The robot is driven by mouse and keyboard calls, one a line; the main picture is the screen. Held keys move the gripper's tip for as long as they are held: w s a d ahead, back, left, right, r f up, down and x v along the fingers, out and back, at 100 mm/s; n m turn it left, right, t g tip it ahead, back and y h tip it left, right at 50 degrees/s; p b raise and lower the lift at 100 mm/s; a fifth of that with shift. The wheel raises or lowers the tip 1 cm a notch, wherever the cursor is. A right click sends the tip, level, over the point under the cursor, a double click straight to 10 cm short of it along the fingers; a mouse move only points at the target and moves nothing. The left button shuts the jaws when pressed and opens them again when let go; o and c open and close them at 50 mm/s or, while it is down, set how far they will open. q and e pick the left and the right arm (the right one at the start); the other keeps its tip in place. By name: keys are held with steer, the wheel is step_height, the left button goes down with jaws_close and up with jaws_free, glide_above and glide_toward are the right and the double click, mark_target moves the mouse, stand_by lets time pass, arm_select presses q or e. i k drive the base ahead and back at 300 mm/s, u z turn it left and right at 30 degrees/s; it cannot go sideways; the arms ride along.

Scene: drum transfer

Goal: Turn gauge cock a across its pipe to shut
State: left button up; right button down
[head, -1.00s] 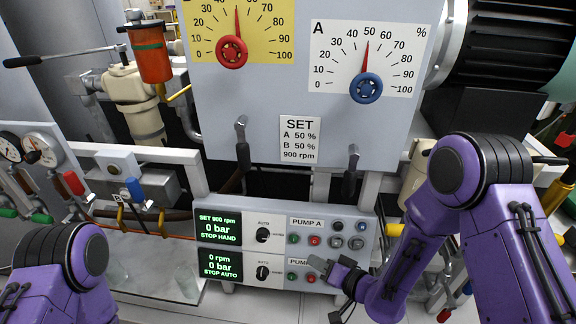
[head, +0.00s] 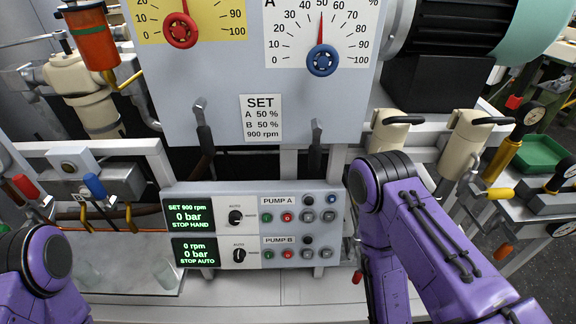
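The pump control panel (head: 253,190) is in the middle, with the dial board (head: 190,75) above it. Two pale pump bodies (head: 395,135) and (head: 468,145) stand right of it. A green tray (head: 540,154) lies at the right.

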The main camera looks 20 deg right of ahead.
mark_target(505, 248)
steer(key=z, duration=3.25)
steer(key=i, duration=0.35)
steer(key=u, duration=0.4)
